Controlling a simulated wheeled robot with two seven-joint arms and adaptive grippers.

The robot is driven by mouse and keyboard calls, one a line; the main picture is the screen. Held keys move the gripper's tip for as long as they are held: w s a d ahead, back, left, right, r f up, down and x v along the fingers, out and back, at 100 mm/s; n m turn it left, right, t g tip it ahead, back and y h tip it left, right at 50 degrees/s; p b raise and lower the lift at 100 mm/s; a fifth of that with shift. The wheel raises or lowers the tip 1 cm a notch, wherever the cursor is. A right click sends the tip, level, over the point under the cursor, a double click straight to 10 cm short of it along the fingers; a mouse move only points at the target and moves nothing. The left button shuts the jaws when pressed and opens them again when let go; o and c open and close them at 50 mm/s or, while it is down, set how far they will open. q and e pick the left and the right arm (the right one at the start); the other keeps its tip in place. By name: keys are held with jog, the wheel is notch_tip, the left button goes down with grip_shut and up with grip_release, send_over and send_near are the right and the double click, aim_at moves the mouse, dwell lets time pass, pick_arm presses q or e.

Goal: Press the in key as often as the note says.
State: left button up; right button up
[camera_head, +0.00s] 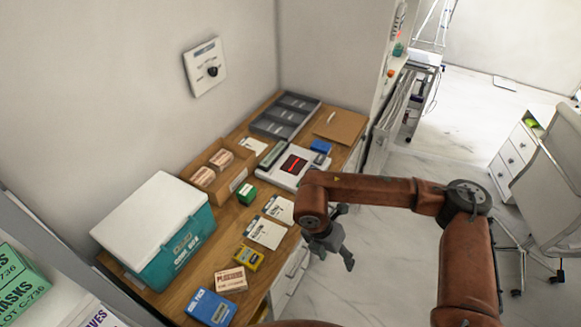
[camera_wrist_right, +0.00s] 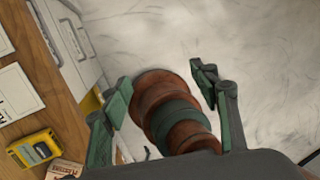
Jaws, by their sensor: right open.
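A white device with a dark panel and red display (camera_head: 294,164) lies on the wooden counter. I cannot make out an in key on it. White printed sheets lie on the counter, one nearer me (camera_head: 265,232) and one beside it (camera_head: 280,208); their text is too small to read, and I cannot tell which is the note. My right gripper (camera_head: 345,238) is open and empty, off the counter's front edge, nearer me than the device. The wrist view shows its spread fingers (camera_wrist_right: 162,84) with nothing held. My left gripper is out of view.
On the counter (camera_head: 168,298) stand a teal-and-white cool box (camera_head: 160,228), an open carton (camera_head: 218,174), a grey tray (camera_head: 285,116) and several small boxes. A dial panel (camera_head: 204,67) is on the wall. Open floor (camera_head: 375,260) lies to the right.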

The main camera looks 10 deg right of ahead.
grip_shut()
dwell(0.5)
dwell(1.2)
